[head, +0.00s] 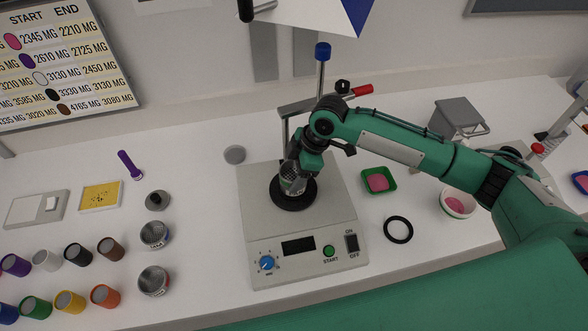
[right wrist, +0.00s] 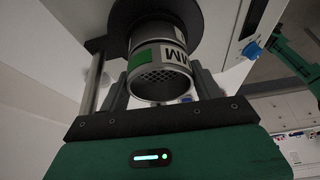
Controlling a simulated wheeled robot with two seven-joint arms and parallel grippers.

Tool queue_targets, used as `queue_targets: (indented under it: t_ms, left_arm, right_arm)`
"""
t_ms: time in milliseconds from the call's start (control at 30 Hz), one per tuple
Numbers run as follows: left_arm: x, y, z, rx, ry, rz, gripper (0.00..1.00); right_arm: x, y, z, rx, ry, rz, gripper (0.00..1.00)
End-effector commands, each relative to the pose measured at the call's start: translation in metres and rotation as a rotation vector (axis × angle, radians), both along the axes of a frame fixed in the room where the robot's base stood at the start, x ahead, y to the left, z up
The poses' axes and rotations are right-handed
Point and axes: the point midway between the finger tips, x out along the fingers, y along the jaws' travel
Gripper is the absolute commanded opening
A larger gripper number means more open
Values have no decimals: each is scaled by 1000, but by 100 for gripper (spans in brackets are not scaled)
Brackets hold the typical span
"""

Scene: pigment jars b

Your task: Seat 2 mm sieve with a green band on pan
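The 2 mm sieve (right wrist: 160,70), a silver ring with a green band and "MM" lettering, shows its mesh in the right wrist view. It is in line with a silver cup, likely the pan (right wrist: 155,18), above the black round plate (right wrist: 98,44) of the shaker; whether it is fully seated I cannot tell. In the head view the sieve (head: 292,180) is partly hidden by my right gripper (head: 294,170). The right fingers (right wrist: 160,82) lie against both sides of the sieve. My left gripper is out of view.
The shaker (head: 262,240) has a post and clamp arm (head: 310,103) behind my gripper. Two other sieves (head: 154,281) and several coloured jars (head: 69,301) stand left. A green tray (head: 379,181), black ring (head: 398,230) and white bowl (head: 458,203) lie right.

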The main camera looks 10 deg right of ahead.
Motion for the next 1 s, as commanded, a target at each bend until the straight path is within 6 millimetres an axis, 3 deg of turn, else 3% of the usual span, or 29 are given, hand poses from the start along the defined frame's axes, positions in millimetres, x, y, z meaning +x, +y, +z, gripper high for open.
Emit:
queue_targets:
  t_ms: [33, 100, 533, 1000]
  left_arm:
    - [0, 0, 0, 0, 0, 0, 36]
    - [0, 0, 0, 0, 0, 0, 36]
    - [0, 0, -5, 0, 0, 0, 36]
    - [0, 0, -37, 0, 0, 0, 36]
  right_arm:
    - [0, 0, -1, -1, 1, -1, 76]
    - [-1, 0, -1, -2, 2, 0, 90]
    - [0, -5, 8, -2, 2, -1, 90]
    - [-2, -43, 98, -2, -2, -1, 90]
